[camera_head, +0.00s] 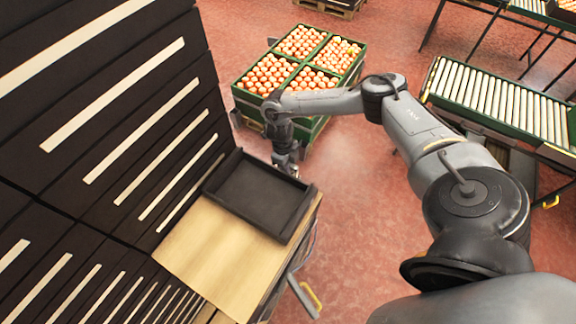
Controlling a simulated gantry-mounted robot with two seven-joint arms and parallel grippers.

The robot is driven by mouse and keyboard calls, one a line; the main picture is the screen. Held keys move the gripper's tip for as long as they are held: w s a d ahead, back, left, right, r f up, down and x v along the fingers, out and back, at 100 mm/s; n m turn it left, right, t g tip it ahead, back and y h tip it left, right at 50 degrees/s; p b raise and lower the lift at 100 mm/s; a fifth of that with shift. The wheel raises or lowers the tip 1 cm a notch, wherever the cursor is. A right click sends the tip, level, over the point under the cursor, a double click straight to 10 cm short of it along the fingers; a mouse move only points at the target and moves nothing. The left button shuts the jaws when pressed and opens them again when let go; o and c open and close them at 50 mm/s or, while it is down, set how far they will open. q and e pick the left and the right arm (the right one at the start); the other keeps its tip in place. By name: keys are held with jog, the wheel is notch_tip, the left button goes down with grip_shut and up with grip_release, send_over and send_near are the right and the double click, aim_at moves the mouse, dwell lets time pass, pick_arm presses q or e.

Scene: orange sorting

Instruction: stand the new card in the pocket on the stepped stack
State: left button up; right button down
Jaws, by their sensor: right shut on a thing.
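My right gripper (287,166) points down just beyond the far right corner of a black tray (255,194). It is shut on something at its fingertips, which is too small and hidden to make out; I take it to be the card. No card or pocket can be made out clearly. A tall dark stack (95,130) with pale horizontal strips fills the left side; I cannot tell whether it is the stepped stack. My left gripper is not in view.
The empty black tray lies on a pale wooden top (210,255) beside the dark stack. Green crates of oranges (243,104) stand behind my right gripper. A roller conveyor (495,100) is at the right. Red floor (350,215) lies open between.

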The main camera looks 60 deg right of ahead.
jog(key=shift+f, duration=0.1)
jog(key=c, duration=0.9)
grip_release()
jog(key=r, duration=0.3)
jog(key=w+r+p, duration=0.1)
jog(key=r, duration=0.2)
jog(key=r+p, duration=0.1)
jog(key=r, duration=0.2)
jog(key=shift+w+r, duration=0.15)
jog(key=shift+w, duration=0.05)
jog(key=shift+w+r, duration=0.1)
jog(key=shift+r, duration=0.45)
jog(key=shift+r+p, duration=0.15)
jog(key=shift+p, duration=0.15)
